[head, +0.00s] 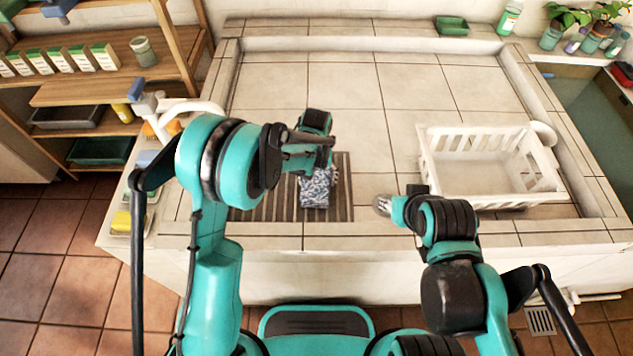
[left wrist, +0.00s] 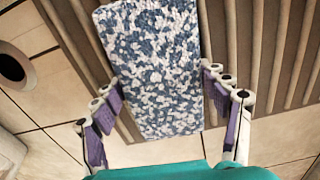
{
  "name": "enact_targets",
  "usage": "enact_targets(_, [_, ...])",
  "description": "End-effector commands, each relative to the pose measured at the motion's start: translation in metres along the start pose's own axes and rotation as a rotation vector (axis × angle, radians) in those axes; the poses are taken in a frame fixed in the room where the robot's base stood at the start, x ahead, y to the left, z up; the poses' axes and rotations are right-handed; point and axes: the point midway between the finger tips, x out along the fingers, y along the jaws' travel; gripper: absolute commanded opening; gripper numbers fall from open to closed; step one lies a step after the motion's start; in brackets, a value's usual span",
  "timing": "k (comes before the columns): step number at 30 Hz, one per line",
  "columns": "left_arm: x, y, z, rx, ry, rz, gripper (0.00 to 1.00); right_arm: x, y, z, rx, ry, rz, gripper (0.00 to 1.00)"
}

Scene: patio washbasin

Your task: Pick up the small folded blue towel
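The small folded towel (head: 316,190), speckled blue and white, lies on a dark slatted mat (head: 268,203) in the tiled basin. It fills the upper middle of the left wrist view (left wrist: 152,60). My left gripper (head: 317,165) is over the towel and hides part of it in the head view. In the left wrist view its purple-padded fingers (left wrist: 162,85) are open, one on each side of the towel's near end, with gaps visible. Whether they are down at towel height is hard to tell. My right gripper is mostly hidden by its own arm, right of the mat.
A white slatted basket (head: 490,195) stands at the right of the basin. A drain hole (left wrist: 12,67) is beside the mat. A green soap dish (head: 451,26) and a bottle (head: 510,17) stand on the back ledge. Wooden shelves are at the left. The basin's back is clear.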

Motion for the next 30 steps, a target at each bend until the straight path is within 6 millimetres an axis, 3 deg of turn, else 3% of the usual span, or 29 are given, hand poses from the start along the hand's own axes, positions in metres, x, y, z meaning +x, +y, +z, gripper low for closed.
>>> enact_targets(1, [0.0, 0.0, 0.0, 0.0, 0.0, 0.0, 0.49, 0.0, 0.0, 0.0, 0.0, 0.0, 0.0, 0.4])
enact_targets(3, [0.0, 0.0, 0.0, 0.0, 0.0, 0.0, 0.35, 0.0, 0.0, 0.0, 0.0, 0.0, 0.0, 0.4])
enact_targets(14, [-0.004, 0.0, 0.0, 0.0, 0.0, 0.0, 0.35, -0.002, 0.0, -0.001, 0.0, 0.0, 0.0, 0.4])
enact_targets(19, [-0.021, 0.0, 0.0, 0.0, 0.0, 0.0, 0.35, -0.009, 0.0, -0.006, 0.0, 0.0, 0.0, 0.4])
enact_targets(23, [-0.047, 0.0, 0.001, 0.0, -0.001, 0.0, 0.35, -0.018, 0.0, -0.013, 0.0, 0.0, 0.0, 0.4])
enact_targets(30, [-0.079, 0.058, 0.013, 0.006, -0.001, 0.0, 0.35, -0.033, 0.0, -0.023, 0.0, 0.0, 0.0, 0.4])
